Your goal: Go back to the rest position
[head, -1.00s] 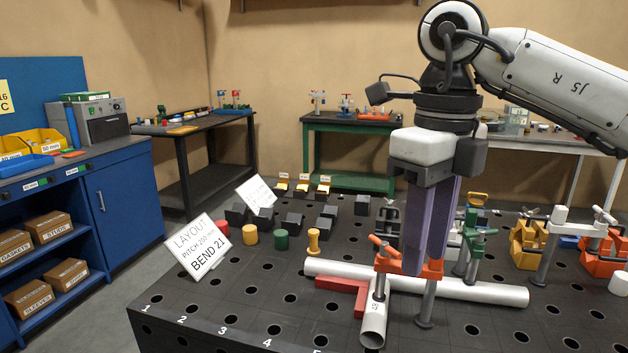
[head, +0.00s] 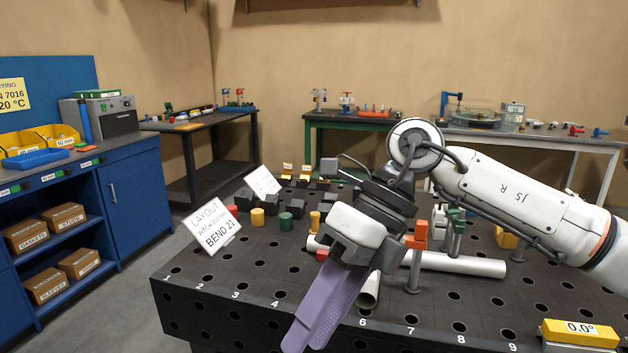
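My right gripper (head: 305,342), with two long purple fingers, hangs tilted down and to the left in front of the table's front edge. Nothing shows held in it. One finger partly overlaps the other, so any gap between them cannot be judged. My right arm (head: 500,195) comes in from the right. My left gripper is not in view. A white pipe (head: 462,264) lies across the dark table (head: 260,318). A shorter pipe piece (head: 369,290) points to the front, partly hidden by the gripper. An orange-topped clamp (head: 418,236) stands beside them.
A layout sign (head: 212,228) and several coloured pegs and dark blocks stand at the table's left and back. A yellow 0.0° display (head: 580,332) is at the front right. A blue cabinet (head: 135,195) stands at the left. The front left table top is clear.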

